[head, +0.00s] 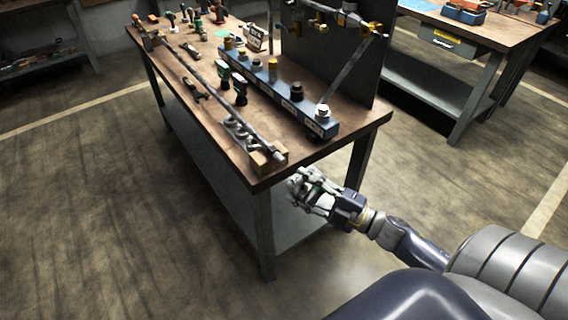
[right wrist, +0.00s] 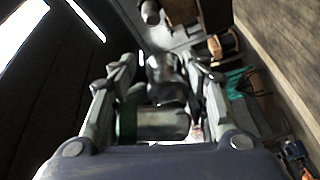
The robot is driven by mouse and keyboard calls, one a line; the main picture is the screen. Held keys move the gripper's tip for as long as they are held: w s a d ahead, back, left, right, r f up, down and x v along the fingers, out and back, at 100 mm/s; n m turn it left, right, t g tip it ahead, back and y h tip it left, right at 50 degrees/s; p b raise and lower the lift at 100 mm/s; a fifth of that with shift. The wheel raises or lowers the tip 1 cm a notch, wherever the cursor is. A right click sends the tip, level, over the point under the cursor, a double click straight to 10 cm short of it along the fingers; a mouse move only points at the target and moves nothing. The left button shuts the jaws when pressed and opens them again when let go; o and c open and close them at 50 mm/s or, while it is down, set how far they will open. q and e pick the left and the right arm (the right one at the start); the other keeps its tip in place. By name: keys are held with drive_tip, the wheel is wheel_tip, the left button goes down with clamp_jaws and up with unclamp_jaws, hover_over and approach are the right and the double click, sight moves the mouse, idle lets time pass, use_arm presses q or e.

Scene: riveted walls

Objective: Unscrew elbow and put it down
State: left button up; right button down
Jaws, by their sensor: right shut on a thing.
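My right gripper (head: 296,181) is just off the near corner of the workbench (head: 330,155), close to the near end of the long pipe (head: 215,100). In the right wrist view its two fingers (right wrist: 160,68) are closed around a grey metal piece (right wrist: 167,88), which looks like the elbow. Its shape is partly hidden between the fingers. A short dark cylinder (right wrist: 150,12) shows beyond the fingertips, apart from the held piece; it may be the pipe's end. In the head view, the pipe lies along the bench, its near end on a wooden block (head: 268,160). My left gripper is not in view.
A blue rail with several fittings (head: 318,127) runs along the bench behind the pipe. Several loose grey rings (head: 238,130) lie beside the pipe. A dark upright panel (head: 335,65) stands at the bench's back. The floor (head: 110,200) in front is clear.

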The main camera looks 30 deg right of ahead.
drive_tip(key=s+a+p, duration=0.3)
drive_tip(key=s+a, duration=0.2)
drive_tip(key=s, duration=0.3)
idle(1.2)
drive_tip(key=shift+w+a, duration=0.1)
idle(0.3)
drive_tip(key=a+r+m+t+h, duration=0.2)
drive_tip(key=a+r+m+h, duration=0.3)
drive_tip(key=r+h, duration=0.3)
drive_tip(key=shift+a+r+h, duration=0.3)
drive_tip(key=shift+a+r, duration=0.3)
drive_tip(key=shift+r, duration=0.75)
